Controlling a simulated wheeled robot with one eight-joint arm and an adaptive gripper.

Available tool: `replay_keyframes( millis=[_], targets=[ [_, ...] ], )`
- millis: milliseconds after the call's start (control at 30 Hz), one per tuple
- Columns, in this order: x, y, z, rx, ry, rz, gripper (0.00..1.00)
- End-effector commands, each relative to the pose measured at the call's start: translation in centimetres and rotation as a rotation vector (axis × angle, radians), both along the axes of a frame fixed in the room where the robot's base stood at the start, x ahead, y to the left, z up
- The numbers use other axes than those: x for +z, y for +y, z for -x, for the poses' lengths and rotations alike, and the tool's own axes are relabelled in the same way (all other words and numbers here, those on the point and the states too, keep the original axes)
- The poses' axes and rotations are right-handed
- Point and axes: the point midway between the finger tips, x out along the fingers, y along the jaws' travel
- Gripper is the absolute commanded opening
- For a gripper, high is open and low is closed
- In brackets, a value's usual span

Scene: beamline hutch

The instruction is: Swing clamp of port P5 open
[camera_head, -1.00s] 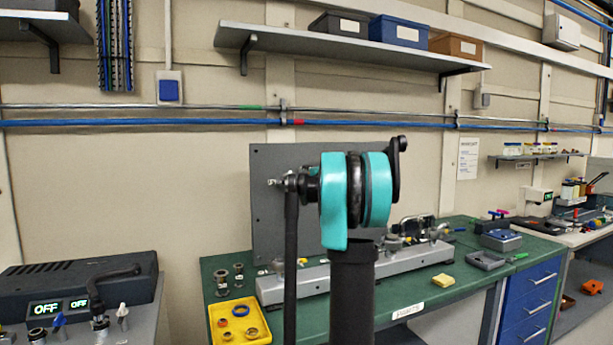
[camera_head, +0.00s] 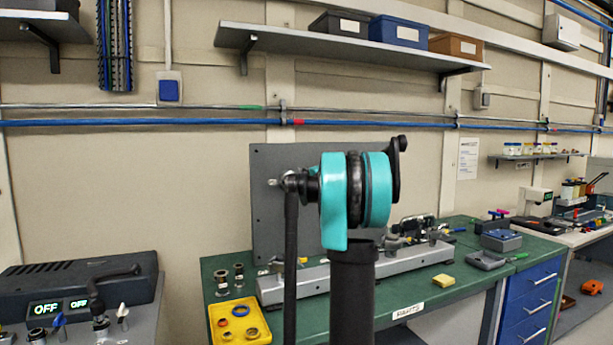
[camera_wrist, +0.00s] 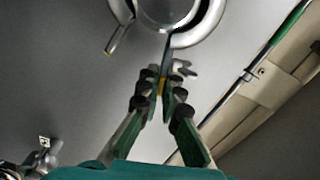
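In the wrist view, a round metal port fitting with a ring around it (camera_wrist: 208,22) is at the top edge, partly cut off. A thin bar (camera_wrist: 166,50) runs down from the ring to between my fingertips. A small yellow piece (camera_wrist: 162,87) shows between the fingers. A small wing-shaped metal part (camera_wrist: 185,69) is just right of the tips. My gripper (camera_wrist: 163,76) has its two fingers close together around the bar's lower end; contact is unclear. No P5 label is readable. In the head view, my arm hides the gripper and the port.
A grey upright panel (camera_head: 268,195) stands behind the green bench (camera_head: 340,312). A long metal rail (camera_head: 315,280), a yellow tray (camera_head: 222,336) with rings and a yellow block (camera_head: 443,281) are on the bench. A grey control box (camera_head: 95,270) is at left. A shelf (camera_head: 340,42) with boxes hangs above.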

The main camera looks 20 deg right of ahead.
Motion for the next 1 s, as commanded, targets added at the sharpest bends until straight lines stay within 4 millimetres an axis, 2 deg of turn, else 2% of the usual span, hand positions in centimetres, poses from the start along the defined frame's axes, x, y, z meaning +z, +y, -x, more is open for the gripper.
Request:
replay_keyframes(
  millis=[367,700,1000],
  targets=[
    [2.6,1.1,0.0,0.000,-0.008,0.235,0.00],
    [5.5,3.4,0.1,0.001,-0.019,0.552,0.00],
    [7.0,5.4,0.2,0.001,-0.026,0.775,0.00]
  ],
)
